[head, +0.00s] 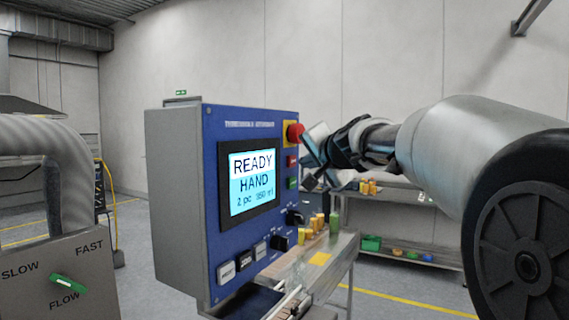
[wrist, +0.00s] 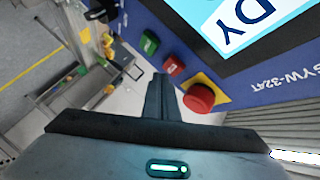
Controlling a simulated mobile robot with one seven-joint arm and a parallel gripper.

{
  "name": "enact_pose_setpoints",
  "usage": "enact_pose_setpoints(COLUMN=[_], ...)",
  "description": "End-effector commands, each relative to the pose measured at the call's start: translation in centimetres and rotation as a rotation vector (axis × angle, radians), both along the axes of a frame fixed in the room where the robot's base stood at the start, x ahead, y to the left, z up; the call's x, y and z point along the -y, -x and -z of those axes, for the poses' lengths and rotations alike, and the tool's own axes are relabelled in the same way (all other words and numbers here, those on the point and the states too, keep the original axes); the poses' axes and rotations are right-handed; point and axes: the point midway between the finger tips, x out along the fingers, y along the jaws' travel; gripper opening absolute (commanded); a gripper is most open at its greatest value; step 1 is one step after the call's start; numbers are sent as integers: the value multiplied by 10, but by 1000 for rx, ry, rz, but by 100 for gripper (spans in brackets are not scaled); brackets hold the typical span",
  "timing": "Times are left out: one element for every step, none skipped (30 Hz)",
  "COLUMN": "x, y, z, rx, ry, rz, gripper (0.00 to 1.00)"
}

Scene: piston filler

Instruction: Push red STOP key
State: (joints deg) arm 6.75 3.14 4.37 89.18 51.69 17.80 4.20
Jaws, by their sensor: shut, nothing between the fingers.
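The red square key (wrist: 173,65) sits on the blue control panel (head: 214,134), between a green key (wrist: 149,42) and a red mushroom button (wrist: 199,97) on a yellow plate. In the head view the red key (head: 292,162) is below the mushroom button (head: 295,132) and above the green key (head: 292,183). Lettering on the red key is too small to read. My gripper (wrist: 160,77) is shut and empty. Its fingertips are close to the red key in the wrist view, seemingly a little short of it; I cannot tell the exact gap.
The panel's screen (head: 252,182) reads READY, HAND. Dark knobs (head: 281,242) and several lower keys are on the panel. A FAST/SLOW flow box (head: 65,262) stands at left.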

Motion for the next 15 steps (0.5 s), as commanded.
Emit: enact_pose_setpoints(x=[2, 3, 6, 8, 11, 14, 16, 19, 22, 25, 28, 31, 33, 35, 37], y=[1, 2, 3, 5, 6, 9, 10, 12, 14, 16, 18, 20, 22, 23, 24], z=[1, 1, 2, 2, 3, 3, 3, 3, 3, 3, 3, 3, 3, 3, 2], rx=[1, 1, 1, 2, 3, 2, 2, 2, 3, 2, 2, 2, 2, 2, 1], ry=[0, 0, 0, 0, 0, 0, 0, 0, 1, 0, 0, 0, 0, 0, 0], rz=[1, 2, 2, 2, 3, 2, 2, 2, 2, 2, 3, 3, 2, 2, 2], gripper=[0, 0, 0, 0, 0, 0, 0, 0, 0, 0, 0, 0, 0, 0, 0])
